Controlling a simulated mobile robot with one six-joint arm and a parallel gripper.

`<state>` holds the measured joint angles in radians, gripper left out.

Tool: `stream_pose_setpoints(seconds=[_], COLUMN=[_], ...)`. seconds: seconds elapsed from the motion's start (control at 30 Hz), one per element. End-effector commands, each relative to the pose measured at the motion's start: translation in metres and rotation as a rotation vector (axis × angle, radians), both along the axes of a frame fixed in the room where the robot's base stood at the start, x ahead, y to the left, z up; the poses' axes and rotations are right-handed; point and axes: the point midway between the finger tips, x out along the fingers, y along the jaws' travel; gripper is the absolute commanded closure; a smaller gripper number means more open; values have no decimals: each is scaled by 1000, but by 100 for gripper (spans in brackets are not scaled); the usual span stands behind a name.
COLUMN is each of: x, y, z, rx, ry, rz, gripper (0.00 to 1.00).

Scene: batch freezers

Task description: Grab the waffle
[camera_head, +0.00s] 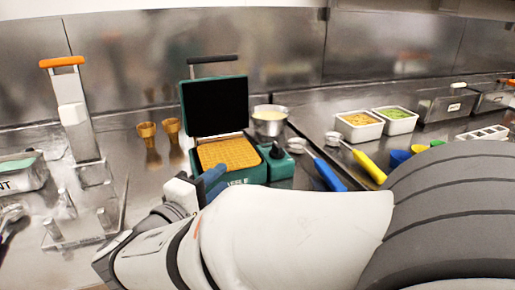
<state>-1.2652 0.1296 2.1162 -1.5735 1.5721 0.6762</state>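A golden waffle (229,153) lies flat on the lower plate of a green waffle maker (242,178). The lid (216,104) stands open and upright behind it. My gripper (212,178) is at the front left of the waffle maker, close to the waffle's near left corner. A blue finger shows there, seemingly at the edge of the maker. My arm hides the rest of the gripper, so its opening and any contact with the waffle cannot be made out.
Two cones (147,130) stand left of the maker. A metal bowl (269,121) is behind right. Scoops with blue (329,175) and yellow (370,167) handles lie to the right, near two food tubs (359,125). A clear stand (84,215) is at left.

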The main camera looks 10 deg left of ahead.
Motion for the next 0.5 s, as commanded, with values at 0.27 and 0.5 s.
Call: stream_pose_setpoints(seconds=[0.27, 0.5], x=[37, 52], y=[-12, -16], z=[-9, -8], rx=[1, 0], ry=[2, 3], rz=[-4, -1], gripper=[69, 69])
